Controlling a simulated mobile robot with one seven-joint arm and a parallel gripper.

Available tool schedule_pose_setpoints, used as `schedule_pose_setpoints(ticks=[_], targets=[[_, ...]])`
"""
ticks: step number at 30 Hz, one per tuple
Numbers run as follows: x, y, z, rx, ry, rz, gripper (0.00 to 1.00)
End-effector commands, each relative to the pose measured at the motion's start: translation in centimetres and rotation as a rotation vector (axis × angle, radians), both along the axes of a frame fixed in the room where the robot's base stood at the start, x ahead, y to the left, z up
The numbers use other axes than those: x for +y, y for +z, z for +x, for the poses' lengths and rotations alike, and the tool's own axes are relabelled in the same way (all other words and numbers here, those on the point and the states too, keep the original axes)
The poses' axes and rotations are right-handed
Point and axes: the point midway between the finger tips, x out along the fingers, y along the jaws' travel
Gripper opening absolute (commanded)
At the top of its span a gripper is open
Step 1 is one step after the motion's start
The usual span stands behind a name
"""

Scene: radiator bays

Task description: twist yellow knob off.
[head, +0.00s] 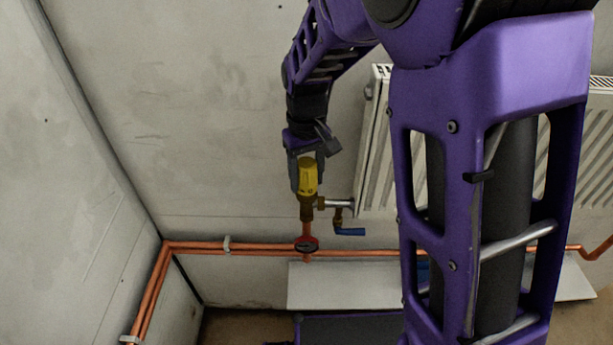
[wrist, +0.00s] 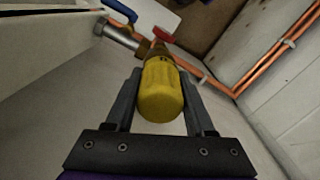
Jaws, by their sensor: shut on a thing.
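The yellow knob (head: 308,177) sits upright on top of a brass valve (head: 308,207) at the left end of the radiator. My gripper (head: 306,172) comes down on it from above, with a finger at its side. In the wrist view the yellow knob (wrist: 161,92) lies between the two fingers of my gripper (wrist: 160,85), one on each side, and the jaws are shut on it. The knob's far end meets the brass valve body. Whether it has turned cannot be told.
A white radiator (head: 375,150) hangs to the right, partly behind my arm. A red handwheel (head: 307,243) and a blue lever (head: 350,232) sit below the valve. Copper pipes (head: 200,246) run along the wall. A pale board (head: 340,287) lies below. The left wall is clear.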

Motion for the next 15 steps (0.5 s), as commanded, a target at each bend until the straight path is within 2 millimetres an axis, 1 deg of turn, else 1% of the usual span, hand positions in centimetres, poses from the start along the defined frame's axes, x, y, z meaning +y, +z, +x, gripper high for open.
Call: schedule_pose_setpoints(ticks=[1, 15], targets=[[0.0, 0.6, 0.0, -0.001, 0.0, 0.0, 0.0], [0.0, 2.9, 0.0, -0.001, 0.0, 0.0, 0.0]])
